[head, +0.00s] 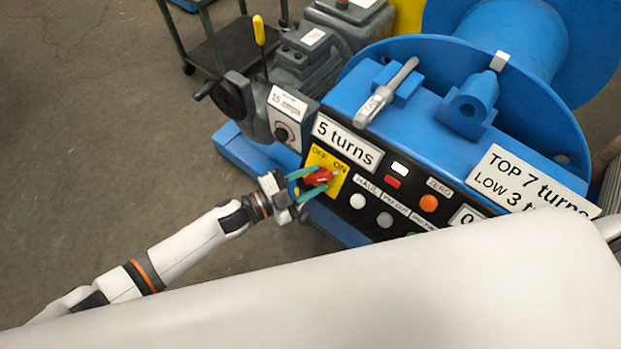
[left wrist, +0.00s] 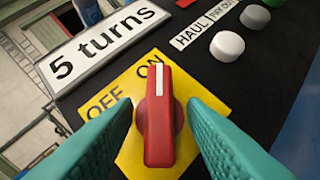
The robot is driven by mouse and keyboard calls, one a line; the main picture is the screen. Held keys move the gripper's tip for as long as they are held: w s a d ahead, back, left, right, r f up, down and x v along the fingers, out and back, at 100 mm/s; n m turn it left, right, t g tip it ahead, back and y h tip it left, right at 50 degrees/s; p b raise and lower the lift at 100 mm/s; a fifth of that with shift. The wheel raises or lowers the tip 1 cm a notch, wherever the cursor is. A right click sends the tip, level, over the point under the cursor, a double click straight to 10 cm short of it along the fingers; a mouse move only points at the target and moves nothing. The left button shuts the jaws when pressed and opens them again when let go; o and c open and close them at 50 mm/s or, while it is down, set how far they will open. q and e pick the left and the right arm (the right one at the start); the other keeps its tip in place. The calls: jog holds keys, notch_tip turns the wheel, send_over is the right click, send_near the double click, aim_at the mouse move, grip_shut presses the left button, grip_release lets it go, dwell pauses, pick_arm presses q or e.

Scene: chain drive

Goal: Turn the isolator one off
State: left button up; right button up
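The isolator is a red rotary knob (head: 319,177) on a yellow plate (head: 340,169) marked OFF and ON, on the black panel of the blue machine. In the left wrist view the knob (left wrist: 159,118) has a white line pointing up at ON; OFF is to the left on the plate (left wrist: 128,82). My left gripper (head: 312,182) is at the knob, its teal fingers (left wrist: 160,128) on either side of it. A narrow gap shows on each side, so it is open around the knob. My right gripper is not in view.
A grey motor with a dial (head: 283,133) stands left. Open floor (head: 110,130) lies left.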

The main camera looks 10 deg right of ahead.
pick_arm(q)
jog(key=shift+c, duration=0.4)
grip_shut()
